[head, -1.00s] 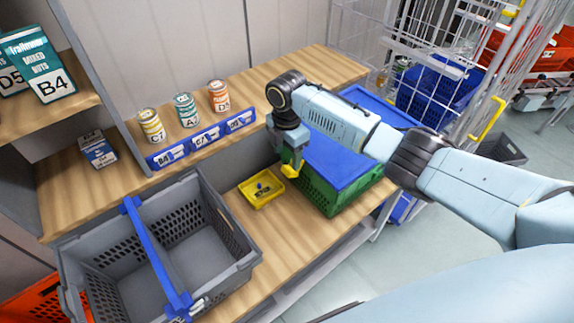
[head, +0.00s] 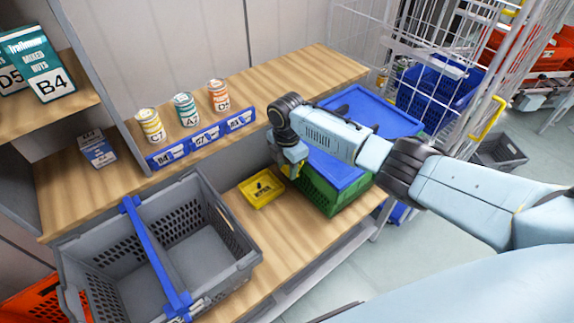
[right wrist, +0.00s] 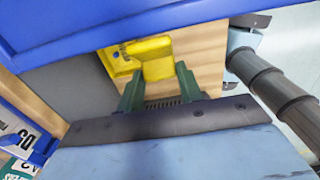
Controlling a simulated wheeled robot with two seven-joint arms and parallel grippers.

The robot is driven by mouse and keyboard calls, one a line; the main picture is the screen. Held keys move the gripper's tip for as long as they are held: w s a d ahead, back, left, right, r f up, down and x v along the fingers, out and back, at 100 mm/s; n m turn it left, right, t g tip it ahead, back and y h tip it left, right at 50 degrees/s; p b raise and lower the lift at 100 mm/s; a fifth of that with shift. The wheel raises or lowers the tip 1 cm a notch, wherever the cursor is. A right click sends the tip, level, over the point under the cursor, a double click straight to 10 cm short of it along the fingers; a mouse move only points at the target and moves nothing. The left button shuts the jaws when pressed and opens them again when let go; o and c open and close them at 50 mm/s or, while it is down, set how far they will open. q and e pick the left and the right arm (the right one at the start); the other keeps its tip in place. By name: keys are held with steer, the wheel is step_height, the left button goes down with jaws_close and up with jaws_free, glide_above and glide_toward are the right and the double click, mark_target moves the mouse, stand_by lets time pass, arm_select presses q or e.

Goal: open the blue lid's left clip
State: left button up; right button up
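The blue lid (head: 338,172) lies on a green crate (head: 322,194) on the wooden bench. My right gripper (head: 291,170) is at the lid's left edge, beside the crate, pointing down. In the right wrist view, its green fingers (right wrist: 158,88) stand with a yellow piece (right wrist: 158,62) between or at their tips. I cannot tell whether this yellow piece is the clip or part of the fingers, nor whether the fingers grip. The blue lid's edge (right wrist: 120,25) runs across the top there. My left gripper is out of view.
A small yellow tray (head: 262,188) sits just left of the crate. A grey tote (head: 240,262) with a blue strap stands at front left. Several cans (head: 186,110) and blue label holders line the raised shelf. A wire cage (head: 455,60) stands behind right.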

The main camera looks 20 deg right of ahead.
steer(key=shift+c, duration=0.8)
steer(key=shift+r+y, duration=0.25)
steer(key=shift+y, duration=0.45)
steer(key=shift+r+g+y+b, duration=0.15)
steer(key=shift+g+y+b, duration=0.25)
steer(key=shift+y+b, duration=0.2)
steer(key=y+b, duration=0.2)
steer(key=r+y+b, duration=0.1)
steer(key=shift+w+d+g+b, duration=0.1)
steer(key=shift+d+g+b, duration=0.2)
steer(key=shift+g, duration=0.1)
steer(key=shift+r+y+b, duration=0.3)
steer(key=shift+y+b, duration=0.3)
steer(key=shift+b, duration=0.1)
